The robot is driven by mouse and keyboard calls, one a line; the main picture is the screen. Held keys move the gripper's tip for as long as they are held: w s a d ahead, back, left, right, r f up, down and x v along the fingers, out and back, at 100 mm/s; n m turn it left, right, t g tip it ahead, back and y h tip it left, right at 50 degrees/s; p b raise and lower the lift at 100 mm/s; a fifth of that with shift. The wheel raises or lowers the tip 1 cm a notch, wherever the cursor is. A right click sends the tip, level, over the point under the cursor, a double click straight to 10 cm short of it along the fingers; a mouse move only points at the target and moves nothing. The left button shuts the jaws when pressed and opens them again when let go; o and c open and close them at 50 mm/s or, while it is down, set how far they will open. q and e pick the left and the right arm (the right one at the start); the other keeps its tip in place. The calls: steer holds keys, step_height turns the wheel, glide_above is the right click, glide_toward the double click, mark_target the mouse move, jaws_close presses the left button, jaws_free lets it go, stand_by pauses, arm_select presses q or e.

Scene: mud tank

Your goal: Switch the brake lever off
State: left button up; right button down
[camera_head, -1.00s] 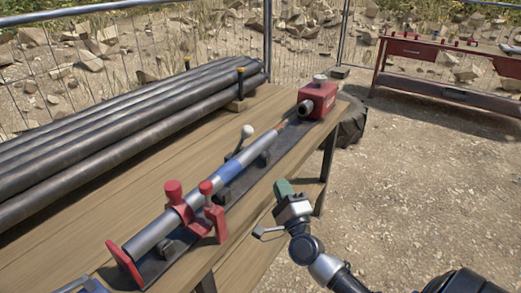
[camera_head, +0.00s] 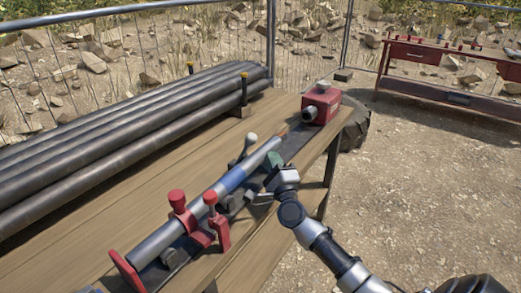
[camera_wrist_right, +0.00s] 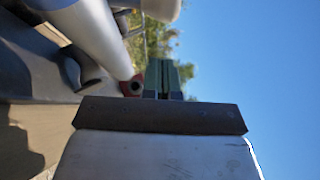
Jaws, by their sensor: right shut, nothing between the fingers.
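A lever with a pale round knob (camera_head: 250,140), which looks like the brake lever, stands up on the far side of the metal pipe (camera_head: 252,163). My right gripper (camera_head: 272,158) has green fingers, shut and empty, beside the pipe on its near side. I cannot tell whether it touches anything. In the right wrist view the shut fingers (camera_wrist_right: 165,76) point past the pipe (camera_wrist_right: 98,38). A pale rounded part (camera_wrist_right: 160,6), perhaps the knob, shows above them. My left gripper is not in view.
A red clamp (camera_head: 183,213) holds the pipe at the near end, and a red box (camera_head: 321,104) stands at the far end of the wooden table (camera_head: 120,218). Dark pipes (camera_head: 130,125) are stacked behind. Open gravel lies to the right.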

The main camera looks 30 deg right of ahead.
mark_target(243, 151)
steer(key=w, duration=0.1)
steer(key=w+a+r, duration=0.1)
steer(key=w+a+p, duration=0.1)
steer(key=shift+r, duration=0.4)
